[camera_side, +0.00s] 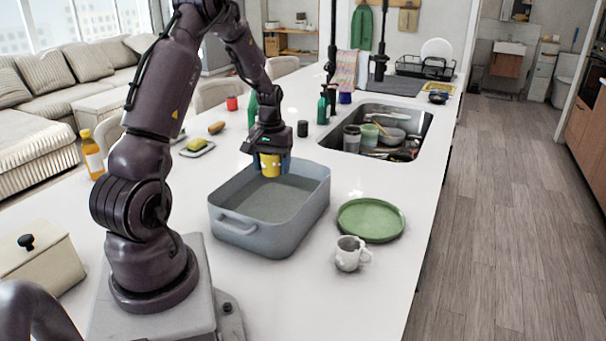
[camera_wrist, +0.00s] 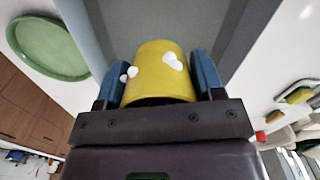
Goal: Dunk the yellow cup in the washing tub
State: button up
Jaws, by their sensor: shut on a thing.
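The yellow cup (camera_side: 270,165) is held between the blue fingers of my gripper (camera_side: 271,164). In the wrist view the yellow cup (camera_wrist: 157,72) fills the space between both fingers (camera_wrist: 160,80), with white spots on its side. The washing tub (camera_side: 239,236) is a grey-blue rectangular basin with handles, standing on the white counter. The cup is over the far part of the tub, at about the height of its rim in the side view. Its exact height over the tub's floor cannot be told. The tub (camera_wrist: 90,28) lies behind the cup in the wrist view.
A green plate (camera_side: 371,220) and a speckled white mug (camera_side: 350,254) stand right of the tub. A sink (camera_side: 420,128) full of dishes is behind.

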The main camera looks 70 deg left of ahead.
aim_at(274, 214)
jog(key=shift+s+a, duration=0.1)
jog(key=shift+a, duration=0.5)
jog(key=shift+a+n, duration=0.1)
jog(key=shift+n, duration=0.2)
jog(key=shift+w+f, duration=0.2)
jog(key=shift+f, duration=6.3)
